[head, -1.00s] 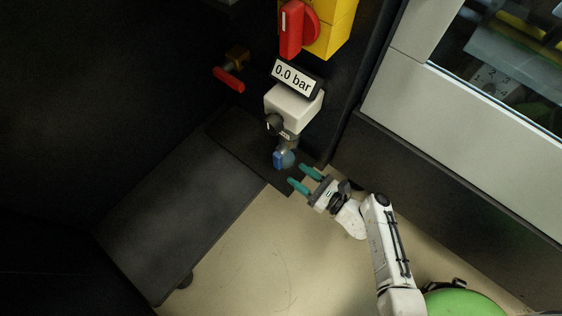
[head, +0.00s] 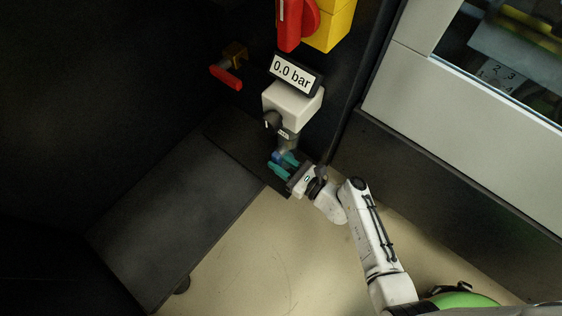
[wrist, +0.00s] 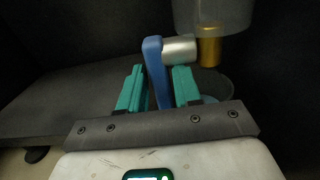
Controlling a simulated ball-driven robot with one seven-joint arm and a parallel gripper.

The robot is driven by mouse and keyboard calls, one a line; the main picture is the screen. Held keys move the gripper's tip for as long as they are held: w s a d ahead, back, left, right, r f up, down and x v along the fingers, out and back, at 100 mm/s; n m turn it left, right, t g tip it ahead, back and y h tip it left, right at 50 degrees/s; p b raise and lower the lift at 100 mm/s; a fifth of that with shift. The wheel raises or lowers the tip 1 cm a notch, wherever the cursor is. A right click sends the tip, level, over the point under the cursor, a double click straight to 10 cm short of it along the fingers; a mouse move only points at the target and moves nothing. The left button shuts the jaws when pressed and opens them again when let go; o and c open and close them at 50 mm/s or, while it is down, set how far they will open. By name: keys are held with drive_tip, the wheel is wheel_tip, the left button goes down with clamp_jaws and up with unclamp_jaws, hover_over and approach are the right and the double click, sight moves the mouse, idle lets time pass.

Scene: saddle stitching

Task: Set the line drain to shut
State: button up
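The drain is a small blue lever (wrist: 155,70) on a silver stem (wrist: 180,50), below a clear bowl (wrist: 212,14) with a brass fitting under it. In the head view the blue lever (head: 277,156) sits below the white unit (head: 291,103) that bears a display reading 0.0 bar. My gripper (head: 280,165) reaches it from the lower right. In the wrist view my gripper (wrist: 158,88) is open, with one teal finger on each side of the blue lever.
A red-handled brass valve (head: 228,76) is at the upper left. A red rotary handle (head: 292,22) on a yellow box (head: 334,22) is above. A dark flat panel (head: 160,215) lies at the left. The pale floor (head: 250,250) in front is clear.

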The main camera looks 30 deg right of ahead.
clamp_jaws()
drive_tip(key=shift+r+p, duration=0.2)
drive_tip(key=shift+p, duration=0.35)
drive_tip(key=shift+s+r+g+p, duration=0.15)
drive_tip(key=shift+r+g+p, duration=0.2)
drive_tip(key=shift+p, duration=0.75)
drive_tip(key=g+p, duration=0.1)
drive_tip(key=p, duration=0.2)
drive_tip(key=g+h+p, duration=0.1)
drive_tip(key=p, duration=0.2)
drive_tip(key=shift+s+r+p, duration=0.15)
drive_tip(key=shift+r+p, duration=0.1)
drive_tip(key=shift+p, duration=0.1)
drive_tip(key=g+p, duration=0.1)
drive_tip(key=p, duration=0.3)
drive_tip(key=g+p, duration=0.2)
drive_tip(key=p, duration=0.2)
drive_tip(key=shift+s+d+r+h, duration=0.2)
drive_tip(key=shift+r+h, duration=0.1)
drive_tip(key=shift+h, duration=0.1)
drive_tip(key=g+p, duration=0.1)
drive_tip(key=p, duration=0.3)
drive_tip(key=shift+g+h, duration=0.3)
drive_tip(key=shift+g, duration=0.05)
drive_tip(key=shift+f+g+p, duration=0.1)
drive_tip(key=shift+g+p, duration=0.5)
drive_tip(key=shift+p, duration=0.65)
